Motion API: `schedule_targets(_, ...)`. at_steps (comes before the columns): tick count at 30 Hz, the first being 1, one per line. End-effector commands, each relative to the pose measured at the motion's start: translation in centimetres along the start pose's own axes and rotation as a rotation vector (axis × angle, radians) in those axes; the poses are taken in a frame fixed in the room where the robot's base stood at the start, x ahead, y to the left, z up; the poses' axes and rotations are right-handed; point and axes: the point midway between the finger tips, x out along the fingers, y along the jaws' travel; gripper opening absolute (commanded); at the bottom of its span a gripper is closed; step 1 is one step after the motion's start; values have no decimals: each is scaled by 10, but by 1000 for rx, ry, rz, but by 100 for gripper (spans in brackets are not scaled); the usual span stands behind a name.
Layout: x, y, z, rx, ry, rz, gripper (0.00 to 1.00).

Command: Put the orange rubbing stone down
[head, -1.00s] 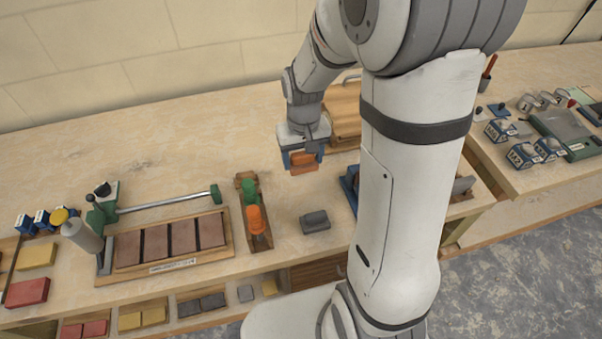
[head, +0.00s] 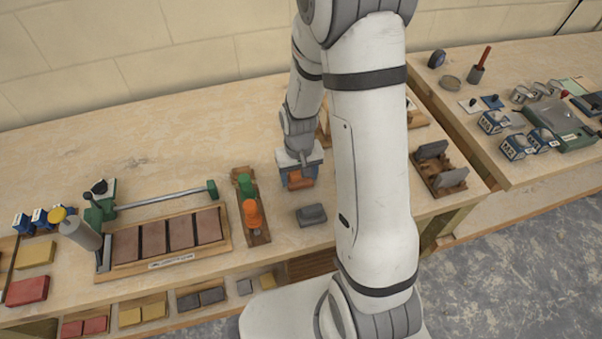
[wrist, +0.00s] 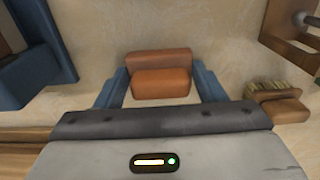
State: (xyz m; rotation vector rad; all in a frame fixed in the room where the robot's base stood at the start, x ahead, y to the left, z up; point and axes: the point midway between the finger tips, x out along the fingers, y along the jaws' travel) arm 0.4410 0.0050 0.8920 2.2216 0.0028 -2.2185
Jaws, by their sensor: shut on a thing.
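The orange rubbing stone (head: 298,180) is between the blue fingers of my gripper (head: 297,182), low over the bench in the head view. In the wrist view the stone (wrist: 160,74) sits between the two fingertips (wrist: 160,84), its orange block in front of a browner block face. My gripper is shut on it. The bench top (wrist: 225,52) shows beyond it; I cannot tell whether the stone touches the bench.
A grey stone (head: 311,215) lies just in front of my gripper. A brush (wrist: 278,102) lies to the right in the wrist view. Bare bench (head: 190,130) lies to the left behind.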

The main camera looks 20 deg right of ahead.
Motion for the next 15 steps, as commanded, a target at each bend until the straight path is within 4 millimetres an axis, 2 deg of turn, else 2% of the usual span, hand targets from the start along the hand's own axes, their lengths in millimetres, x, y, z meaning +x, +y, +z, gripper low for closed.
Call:
schedule_targets(3, 4, 0, 0, 0, 0, 0, 38)
schedule_targets(4, 3, 0, 0, 0, 0, 0, 65)
schedule_targets(11, 2, 0, 0, 1, 0, 0, 84)
schedule_targets(15, 2, 0, 0, 1, 0, 0, 85)
